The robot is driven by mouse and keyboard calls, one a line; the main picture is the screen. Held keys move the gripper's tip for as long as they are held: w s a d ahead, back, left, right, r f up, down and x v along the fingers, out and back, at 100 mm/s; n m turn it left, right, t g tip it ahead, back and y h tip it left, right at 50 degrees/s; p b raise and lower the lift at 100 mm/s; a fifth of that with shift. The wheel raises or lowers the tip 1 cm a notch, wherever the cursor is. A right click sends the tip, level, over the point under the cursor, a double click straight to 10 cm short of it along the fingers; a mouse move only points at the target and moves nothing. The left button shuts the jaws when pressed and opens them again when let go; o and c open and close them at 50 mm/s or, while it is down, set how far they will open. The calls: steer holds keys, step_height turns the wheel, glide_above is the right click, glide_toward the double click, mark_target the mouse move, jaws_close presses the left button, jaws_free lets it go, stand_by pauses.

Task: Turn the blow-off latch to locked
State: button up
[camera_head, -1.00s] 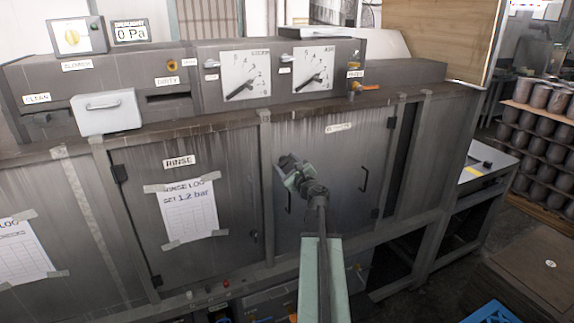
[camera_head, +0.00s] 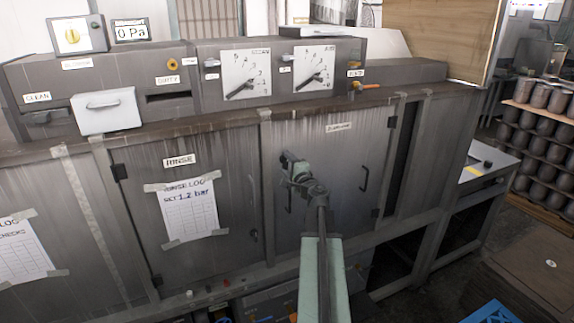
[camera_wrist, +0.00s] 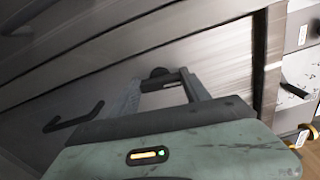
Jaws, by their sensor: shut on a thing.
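The blow-off door (camera_head: 335,165) is the grey panel right of the rinse door, with a small label near its top that I cannot read clearly. My gripper (camera_head: 287,160) is at the upper left of this door in the head view. It is shut on the dark latch, which is mostly hidden by the gripper there. I cannot read any lock marking.
A black door handle (camera_wrist: 75,120) sticks out close to my gripper. Another handle (camera_head: 364,178) is on the door's right side. The rinse door (camera_head: 140,170) carries a taped sheet. Gauges (camera_head: 245,74) sit above. A brown box (camera_head: 530,255) stands on the floor at right.

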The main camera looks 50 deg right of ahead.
steer(key=shift+n, duration=0.6)
steer(key=o, duration=1.1)
steer(key=v, duration=0.7)
steer(key=shift+s, duration=0.35)
steer(key=shift+a, duration=0.1)
